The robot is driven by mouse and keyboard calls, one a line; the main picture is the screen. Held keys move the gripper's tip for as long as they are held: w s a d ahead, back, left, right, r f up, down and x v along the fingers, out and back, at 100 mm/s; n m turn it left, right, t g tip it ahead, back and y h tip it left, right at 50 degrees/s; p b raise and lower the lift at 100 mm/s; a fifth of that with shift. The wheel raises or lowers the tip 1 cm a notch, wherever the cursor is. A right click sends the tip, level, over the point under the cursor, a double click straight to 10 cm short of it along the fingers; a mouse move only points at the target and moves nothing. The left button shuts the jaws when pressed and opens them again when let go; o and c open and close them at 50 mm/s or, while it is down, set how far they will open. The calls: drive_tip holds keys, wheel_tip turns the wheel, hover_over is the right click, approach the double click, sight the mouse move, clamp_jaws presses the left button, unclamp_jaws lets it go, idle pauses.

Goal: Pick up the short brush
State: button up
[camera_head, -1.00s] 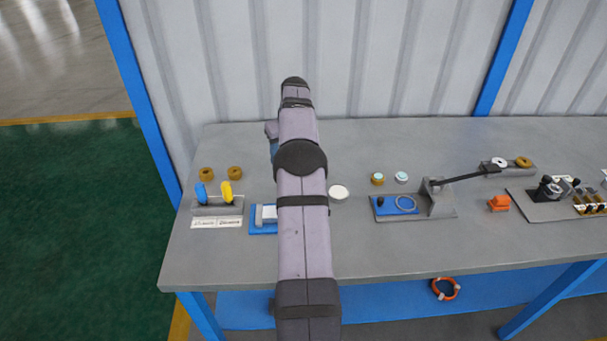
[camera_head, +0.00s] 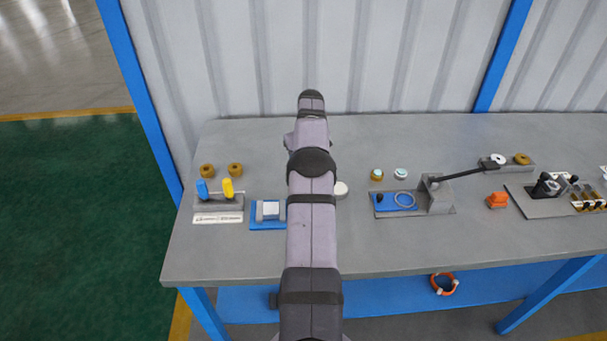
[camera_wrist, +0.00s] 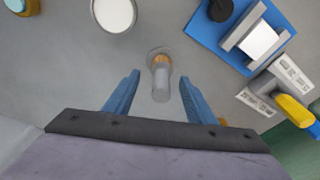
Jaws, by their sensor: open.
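A blue handle (camera_head: 202,190) and a yellow handle (camera_head: 228,188) stand side by side in a grey holder (camera_head: 218,206) at the left of the bench. They look like the brushes, but I cannot tell which is the short one. The yellow handle also shows at the right edge of the wrist view (camera_wrist: 296,114). My gripper (camera_wrist: 160,82) is open, with its two blue fingers apart, and is well to one side of the holder. A grey stepped cylinder (camera_wrist: 160,86) with an orange-brown part shows between the fingers. In the head view my arm hides the fingers.
A blue plate (camera_head: 268,225) with a grey-white block stands beside the holder. A white disc (camera_head: 341,190), brass rings (camera_head: 235,169) and a second blue-plated fixture (camera_head: 398,211) are on the bench. The bench (camera_head: 400,248) is clear along its front.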

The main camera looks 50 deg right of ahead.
drive_tip(key=shift+w+f+p, duration=0.15)
drive_tip(key=shift+f+p, duration=0.35)
drive_tip(key=shift+f, duration=0.6)
drive_tip(key=shift+w+f+p, duration=0.15)
drive_tip(key=shift+f+p, duration=0.3)
drive_tip(key=shift+f, duration=0.65)
drive_tip(key=c, duration=1.1)
